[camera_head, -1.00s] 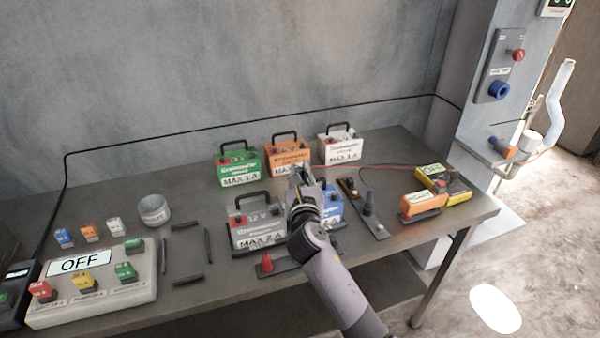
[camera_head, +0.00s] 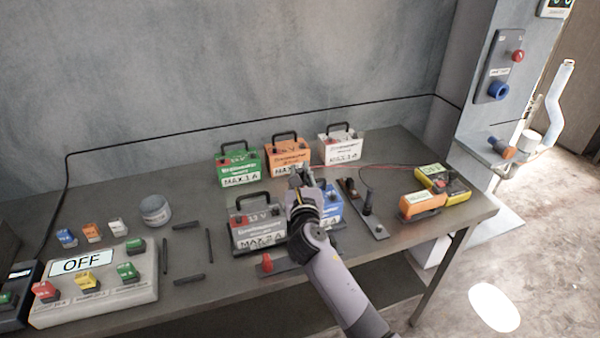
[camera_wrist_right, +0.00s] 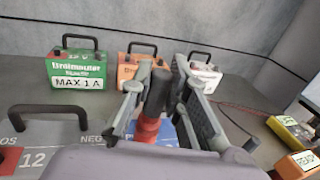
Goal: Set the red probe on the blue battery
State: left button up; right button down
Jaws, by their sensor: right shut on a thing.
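My right gripper (camera_head: 305,178) is over the blue battery (camera_head: 331,205), which my arm partly hides in the head view. In the right wrist view my right gripper (camera_wrist_right: 165,75) is shut on the red probe (camera_wrist_right: 146,127), a red piece with a dark shaft held upright between the fingers. A little of the blue battery (camera_wrist_right: 167,134) shows behind the probe. I cannot tell whether the probe touches the battery. My left gripper is not in view.
A grey battery (camera_head: 257,232) stands just left of my gripper. Green (camera_head: 240,170), orange (camera_head: 287,162) and white (camera_head: 341,150) batteries stand behind. A black probe (camera_head: 368,197) stands on a holder to the right, near a yellow multimeter (camera_head: 446,184). A control box (camera_head: 110,292) sits at left.

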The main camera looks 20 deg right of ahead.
jog(key=shift+f+b, duration=0.85)
jog(key=shift+f, duration=0.55)
jog(key=c, duration=1.5)
grip_release()
jog(key=shift+o, duration=0.2)
jog(key=shift+s, duration=0.1)
jog(key=v, duration=1.2)
